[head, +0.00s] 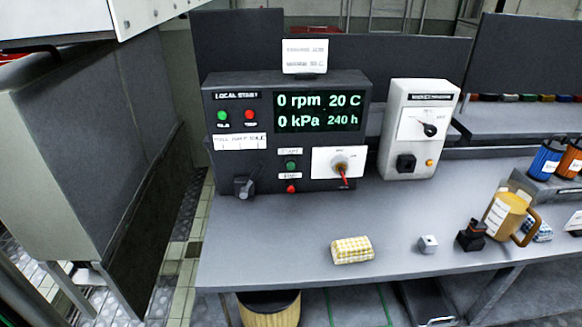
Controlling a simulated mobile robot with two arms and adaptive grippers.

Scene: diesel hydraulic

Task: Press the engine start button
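A dark control panel box (260,182) stands on the bench near its left end. Its upper left label reads like "LOCAL START", above a green light (222,115) and a red light (249,114). Lower on the panel, a green button (291,166) sits under a small label that looks like "START". A red button (291,188) sits below it. The display (318,111) shows 0 rpm, 20 C, 0 kPa and 240 h. A dark rotary switch (243,187) is at lower left, and a red-handled selector (341,165) is at right. Neither gripper is in view.
A light grey switch box (415,135) stands right of the panel. A large grey cabinet (70,140) is left.

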